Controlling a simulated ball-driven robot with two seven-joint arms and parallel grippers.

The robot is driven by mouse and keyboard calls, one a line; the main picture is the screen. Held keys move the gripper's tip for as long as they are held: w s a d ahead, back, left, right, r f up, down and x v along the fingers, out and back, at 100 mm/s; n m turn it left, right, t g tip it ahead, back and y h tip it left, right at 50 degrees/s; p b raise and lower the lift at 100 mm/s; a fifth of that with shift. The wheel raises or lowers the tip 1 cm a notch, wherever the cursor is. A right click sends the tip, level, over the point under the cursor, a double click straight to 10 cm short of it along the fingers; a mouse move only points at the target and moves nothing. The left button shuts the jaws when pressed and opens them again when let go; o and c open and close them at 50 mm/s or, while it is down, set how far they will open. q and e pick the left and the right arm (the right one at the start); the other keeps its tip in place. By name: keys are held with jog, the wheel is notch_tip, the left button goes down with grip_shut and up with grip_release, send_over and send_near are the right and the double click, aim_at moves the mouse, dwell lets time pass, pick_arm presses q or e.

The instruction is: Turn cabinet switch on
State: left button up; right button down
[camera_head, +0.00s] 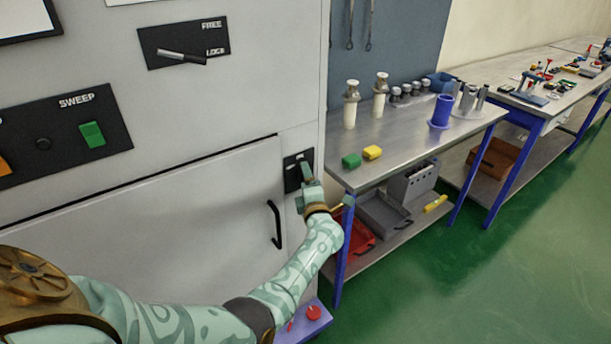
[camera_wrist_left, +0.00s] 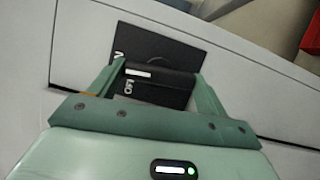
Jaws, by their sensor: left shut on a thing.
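The cabinet switch is a black plate on the front of the grey cabinet, near its right edge, in the head view (camera_head: 291,172). My left gripper (camera_head: 307,178) is at the plate and covers part of it. In the left wrist view the black plate (camera_wrist_left: 160,42) lies beyond the fingers. A dark switch knob (camera_wrist_left: 165,80) with a white mark sits between the two green fingers of my left gripper (camera_wrist_left: 159,70), which are closed on it. Small white lettering beside the knob is partly covered. My right gripper is not in view.
The cabinet door has a black handle (camera_head: 275,224) below the switch. A FREE/LOCK lever (camera_head: 182,56) and a green SWEEP switch (camera_head: 92,134) are on the cabinet. A metal workbench (camera_head: 400,148) stands close on the right. Green floor is open at lower right.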

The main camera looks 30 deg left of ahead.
pick_arm(q)
jog(key=shift+d+m+p, duration=0.1)
jog(key=shift+m+p, duration=0.4)
jog(key=shift+p, duration=0.05)
jog(key=o, duration=0.7)
jog(key=shift+s, duration=0.1)
